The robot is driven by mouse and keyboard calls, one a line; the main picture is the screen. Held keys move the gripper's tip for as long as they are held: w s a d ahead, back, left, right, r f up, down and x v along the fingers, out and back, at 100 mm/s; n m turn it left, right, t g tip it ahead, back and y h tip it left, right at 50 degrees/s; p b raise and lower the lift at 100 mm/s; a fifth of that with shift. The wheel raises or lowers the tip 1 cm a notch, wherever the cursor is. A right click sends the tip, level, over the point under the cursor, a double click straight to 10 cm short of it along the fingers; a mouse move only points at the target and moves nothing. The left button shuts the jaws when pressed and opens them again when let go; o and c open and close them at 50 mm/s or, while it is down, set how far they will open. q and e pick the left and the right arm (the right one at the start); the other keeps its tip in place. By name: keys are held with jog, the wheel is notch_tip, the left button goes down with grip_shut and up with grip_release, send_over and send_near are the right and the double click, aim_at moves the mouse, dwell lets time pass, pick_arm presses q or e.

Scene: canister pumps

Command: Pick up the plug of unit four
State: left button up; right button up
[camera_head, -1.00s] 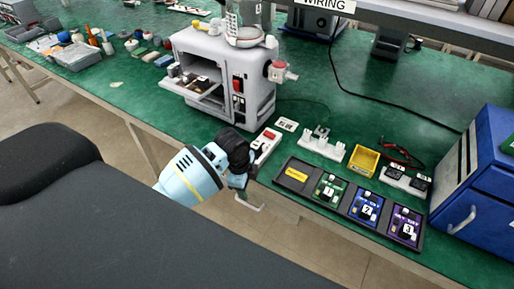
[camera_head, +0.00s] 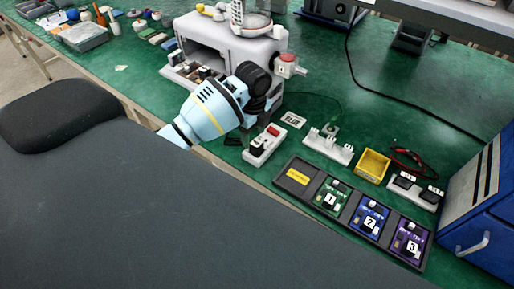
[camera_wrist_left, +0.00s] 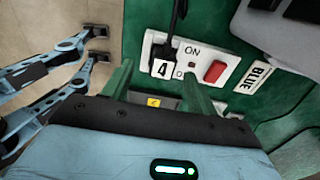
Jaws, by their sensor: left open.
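The plug of unit four is black with a white 4 tag (camera_wrist_left: 163,68) and a black cable running up. It sits on a white socket block (camera_wrist_left: 232,60) marked ON with a red switch (camera_wrist_left: 215,71). In the head view the block (camera_head: 270,140) lies near the table's front edge, in front of the grey machine. My left gripper (camera_head: 240,140) is open beside the block's left end. In the left wrist view its green fingers (camera_wrist_left: 157,70) are apart, with the tag seen between them; contact is not clear. My right gripper (camera_wrist_left: 98,45) shows open over the floor.
A dark tray (camera_head: 295,177) with numbered modules lies to the right. The grey machine (camera_head: 230,48) stands close behind my left arm. A BLUE label (camera_wrist_left: 254,77) lies beside the block.

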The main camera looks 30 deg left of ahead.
aim_at(256, 143)
pick_arm(q)
jog(key=shift+w+d+f, duration=0.15)
jog(key=shift+d+f, duration=0.05)
jog(key=shift+f, duration=1.15)
jog(key=shift+w+d+f, duration=0.1)
jog(key=shift+d+f, duration=0.05)
jog(key=shift+f, duration=1.15)
jog(key=c, duration=1.1)
jog(key=shift+o, duration=0.2)
jog(key=shift+r, duration=0.1)
jog(key=shift+r, duration=0.4)
notch_tip(256, 143, up, 3)
jog(key=shift+f, duration=0.2)
jog(key=s+r, duration=0.1)
jog(key=s, duration=1.5)
jog(key=shift+a+r, duration=0.2)
jog(key=shift+a, duration=0.05)
